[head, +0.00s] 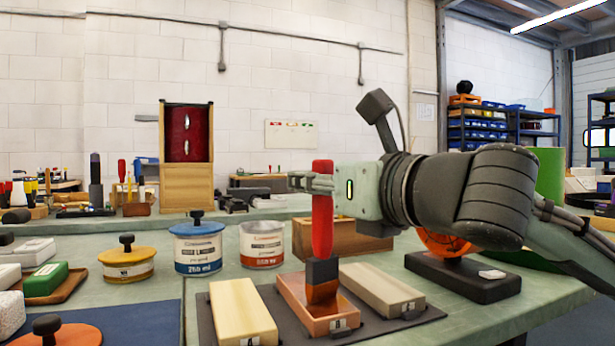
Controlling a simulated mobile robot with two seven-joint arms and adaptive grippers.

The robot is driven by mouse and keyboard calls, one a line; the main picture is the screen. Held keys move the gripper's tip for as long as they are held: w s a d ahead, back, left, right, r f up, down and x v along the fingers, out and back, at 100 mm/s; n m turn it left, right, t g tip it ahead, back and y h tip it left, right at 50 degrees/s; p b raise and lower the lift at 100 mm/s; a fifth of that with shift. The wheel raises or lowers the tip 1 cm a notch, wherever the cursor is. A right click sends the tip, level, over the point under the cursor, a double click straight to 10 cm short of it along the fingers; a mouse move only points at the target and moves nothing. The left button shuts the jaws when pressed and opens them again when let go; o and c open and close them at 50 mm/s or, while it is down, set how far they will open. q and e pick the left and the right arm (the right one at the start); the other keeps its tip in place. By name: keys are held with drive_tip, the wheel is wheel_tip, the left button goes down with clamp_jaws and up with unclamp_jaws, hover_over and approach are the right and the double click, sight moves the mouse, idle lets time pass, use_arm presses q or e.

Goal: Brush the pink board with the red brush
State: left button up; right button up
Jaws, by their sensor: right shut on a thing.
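The red brush (322,232) is upright, with a red handle, a dark collar and brown-orange bristles at its lower end. My right gripper (311,183) comes in from the right and is shut around the upper handle. The bristle end is at the middle one of three long pieces on a dark mat, an orange-brown piece (349,323) with a small label on its front end. Whether the bristles touch it I cannot tell. No clearly pink board shows; this middle piece is the nearest in colour. My left gripper is not in view.
A cream block (240,310) and a pale beige block (380,290) flank the middle piece on the dark mat (278,297). Blue-lidded (198,248), yellow (127,263) and white-red (262,244) tins stand to the left.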

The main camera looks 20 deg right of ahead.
drive_tip(key=shift+w, duration=0.1)
idle(0.3)
drive_tip(key=shift+d+p+x, duration=0.15)
drive_tip(key=shift+p+x, duration=0.35)
drive_tip(key=shift+x, duration=0.2)
drive_tip(key=shift+d+p+x, duration=0.15)
drive_tip(key=shift+p+x, duration=0.3)
drive_tip(key=shift+x, duration=0.25)
drive_tip(key=shift+w, duration=0.25)
drive_tip(key=shift+w+p, duration=0.95)
drive_tip(key=shift+w, duration=0.55)
drive_tip(key=shift+w+p, duration=1.15)
drive_tip(key=shift+w, duration=0.3)
